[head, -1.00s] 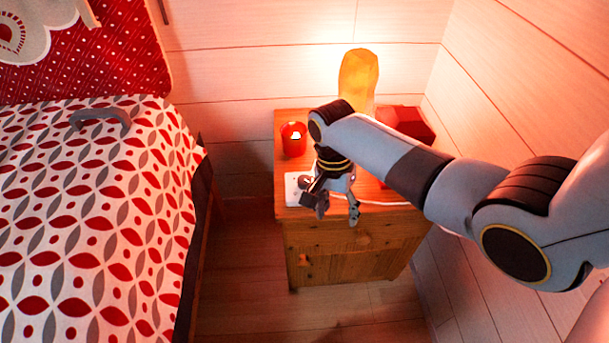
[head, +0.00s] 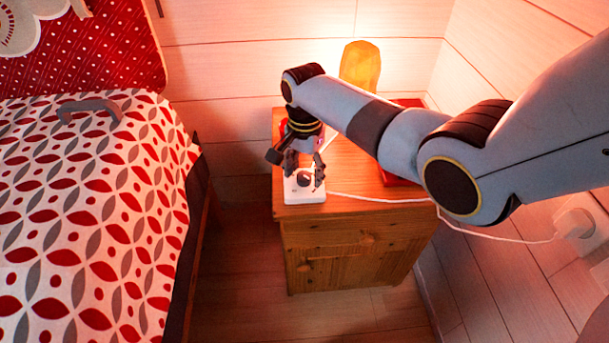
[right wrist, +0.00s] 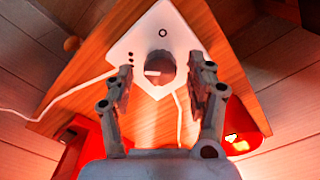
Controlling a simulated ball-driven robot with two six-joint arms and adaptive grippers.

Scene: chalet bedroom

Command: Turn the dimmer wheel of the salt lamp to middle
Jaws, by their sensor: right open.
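The glowing amber salt lamp (head: 361,66) stands at the back of the wooden nightstand, partly behind my right arm. Its white dimmer box (head: 304,196) lies at the nightstand's front left corner, with a dark round wheel (head: 304,180) on top. In the right wrist view, the wheel (right wrist: 160,64) has a white mark pointing left. The box (right wrist: 158,33) bears a ring mark at one end and small dots at its left. My right gripper (head: 305,171) is open above the dimmer, its fingers on either side of the wheel; I cannot tell whether they touch it. My left gripper is out of view.
A white cord (head: 375,200) runs from the dimmer across the nightstand (head: 345,235) to a wall plug (head: 575,226). A red object (head: 400,182) lies partly under my arm. A red cup (right wrist: 240,143) stands behind the gripper. The bed (head: 90,220) is at left.

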